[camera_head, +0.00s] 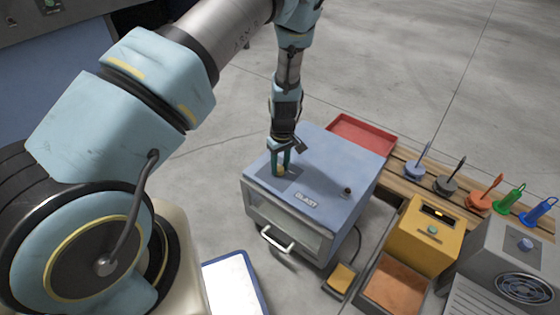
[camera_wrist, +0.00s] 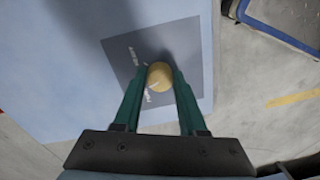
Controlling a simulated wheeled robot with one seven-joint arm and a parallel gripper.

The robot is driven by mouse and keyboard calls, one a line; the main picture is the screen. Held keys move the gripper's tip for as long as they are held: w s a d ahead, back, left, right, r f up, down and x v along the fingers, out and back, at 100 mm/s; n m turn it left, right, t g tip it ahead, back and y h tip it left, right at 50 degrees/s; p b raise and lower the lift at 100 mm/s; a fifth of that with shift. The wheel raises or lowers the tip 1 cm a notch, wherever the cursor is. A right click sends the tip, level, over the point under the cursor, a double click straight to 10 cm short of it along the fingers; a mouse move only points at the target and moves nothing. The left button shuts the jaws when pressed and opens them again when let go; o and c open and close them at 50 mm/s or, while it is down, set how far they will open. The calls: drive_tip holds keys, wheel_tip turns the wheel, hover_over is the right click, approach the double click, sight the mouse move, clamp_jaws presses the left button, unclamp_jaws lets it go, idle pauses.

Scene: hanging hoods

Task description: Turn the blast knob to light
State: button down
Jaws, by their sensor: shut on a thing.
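The blast knob (camera_wrist: 160,76) is a round yellowish knob on a dark grey plate (camera_wrist: 196,50) with white lettering too blurred to read. In the head view the knob (camera_head: 281,170) sits on the top of a blue cabinet (camera_head: 325,165) labelled "BLAST". My gripper (camera_head: 281,163) points down at it from above. In the wrist view the green fingers of my gripper (camera_wrist: 160,80) are shut on the knob, one on each side. The knob's pointer mark, if any, is hidden or too small to tell.
A small dark knob (camera_head: 347,191) stands on the cabinet top at the right. A red tray (camera_head: 362,135) lies behind. A yellow box (camera_head: 424,238), a grey unit with a fan (camera_head: 515,265) and several coloured tools stand at the right. A white-topped panel (camera_head: 233,284) is in front.

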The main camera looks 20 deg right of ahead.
sight(280, 166)
drive_tip(key=n+p, duration=0.1)
drive_tip(key=n, duration=0.2)
drive_tip(key=shift+w+r+n+p, duration=0.1)
drive_tip(key=shift+r+n+p, duration=0.05)
drive_tip(key=shift+n+p, duration=0.75)
drive_tip(key=shift+n, duration=0.9)
drive_tip(key=shift+c, duration=2.3)
unclamp_jaws()
wheel_tip(280, 166, up, 10)
drive_tip(key=p, duration=0.1)
drive_tip(key=shift+w+d+r, duration=0.2)
drive_tip(key=shift+d+r, duration=0.05)
drive_tip(key=shift+r, duration=0.1)
